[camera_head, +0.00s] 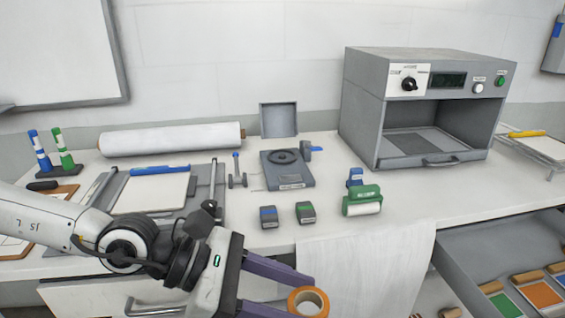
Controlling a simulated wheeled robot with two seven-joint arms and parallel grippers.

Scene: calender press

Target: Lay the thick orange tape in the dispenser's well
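A thick orange tape roll (294,302) with a tan core is at the tips of my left gripper (305,298), low in front of the table. The two purple fingers are on either side of the roll, and the gripper looks shut on it. Its lower part is cut off by the picture's edge. A grey unit (270,178) with a round dark recess (284,157) and a raised square lid (278,120) stands mid-table; it looks like the dispenser and its well. The roll is apart from it, nearer to me. My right gripper is not in view.
Two small blocks (269,217) (306,213) and a green holder with a white roll (362,203) stand in front of the grey unit. A grey press (420,75) stands at right. A white cloth (375,270) hangs over the front edge. An open drawer (470,262) is at right.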

